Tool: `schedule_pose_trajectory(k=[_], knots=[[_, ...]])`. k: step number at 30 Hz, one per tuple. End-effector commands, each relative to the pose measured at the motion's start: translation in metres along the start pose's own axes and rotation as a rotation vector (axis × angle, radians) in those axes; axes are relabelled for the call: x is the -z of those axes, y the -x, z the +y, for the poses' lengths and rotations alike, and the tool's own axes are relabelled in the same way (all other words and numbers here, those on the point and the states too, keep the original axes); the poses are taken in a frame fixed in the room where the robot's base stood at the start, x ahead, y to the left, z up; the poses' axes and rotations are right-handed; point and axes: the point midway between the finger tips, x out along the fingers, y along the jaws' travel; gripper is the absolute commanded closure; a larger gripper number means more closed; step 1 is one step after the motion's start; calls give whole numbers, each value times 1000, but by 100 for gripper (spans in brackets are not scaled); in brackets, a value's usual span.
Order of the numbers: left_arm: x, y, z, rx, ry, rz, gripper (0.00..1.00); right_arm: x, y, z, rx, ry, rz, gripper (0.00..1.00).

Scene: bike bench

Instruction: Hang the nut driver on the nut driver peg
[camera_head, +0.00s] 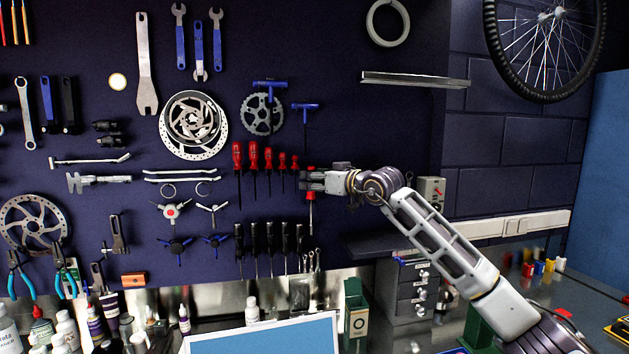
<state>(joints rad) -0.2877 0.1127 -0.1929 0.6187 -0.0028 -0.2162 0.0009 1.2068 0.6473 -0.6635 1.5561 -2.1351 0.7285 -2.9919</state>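A red-handled driver with a thin shaft, which looks like the nut driver (311,197), hangs upright at my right gripper (308,181). The gripper reaches in from the right in front of the tool wall, its fingers across the driver's handle and seemingly closed around it. Red shows above and below the fingers, and the shaft points down. The gripper hides the middle of the handle and the wall behind it, so I cannot make out a peg there. My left gripper is not in view.
Several red-handled screwdrivers (254,158) hang just left of my gripper, the nearest very close. Blue T-handle tools (305,106) hang above and black-handled drivers (269,238) below. A grey shelf (415,79) juts out at upper right.

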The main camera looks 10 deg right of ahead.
Motion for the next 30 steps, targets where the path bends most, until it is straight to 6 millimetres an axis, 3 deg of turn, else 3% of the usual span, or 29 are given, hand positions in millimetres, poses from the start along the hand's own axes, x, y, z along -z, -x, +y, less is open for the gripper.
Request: schedule_pose_trajectory(k=[30], knots=[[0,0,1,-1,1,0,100,0,83,2,-3,-1,0,46]])
